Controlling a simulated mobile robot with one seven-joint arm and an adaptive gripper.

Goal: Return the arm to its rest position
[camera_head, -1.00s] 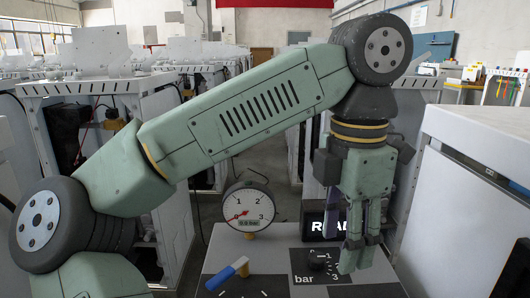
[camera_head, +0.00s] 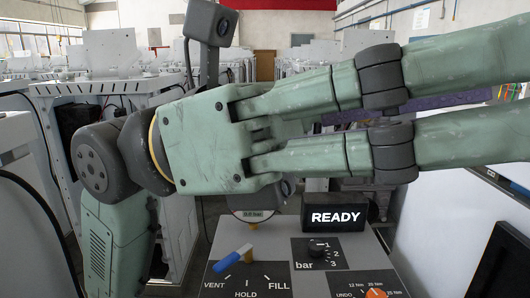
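My gripper (camera_head: 440,100) is raised large and close in front of the camera, its green palm at the middle and its long fingers pointing right. The fingers are straight and spaced apart, with a gap between them. Their tips run out of the picture at the right edge. I see nothing held between the visible parts. My arm folds in from the lower left, with the wrist at the left of the palm. The gripper is apart from the control panel (camera_head: 222,240) below it.
The panel carries a blue-and-white lever (camera_head: 232,258), a black bar knob (camera_head: 317,249), a black READY display (camera_head: 336,217) and an orange knob (camera_head: 376,293). The pressure gauge (camera_head: 252,214) is mostly hidden behind my gripper. White cabinets stand left (camera_head: 110,90) and right (camera_head: 450,225).

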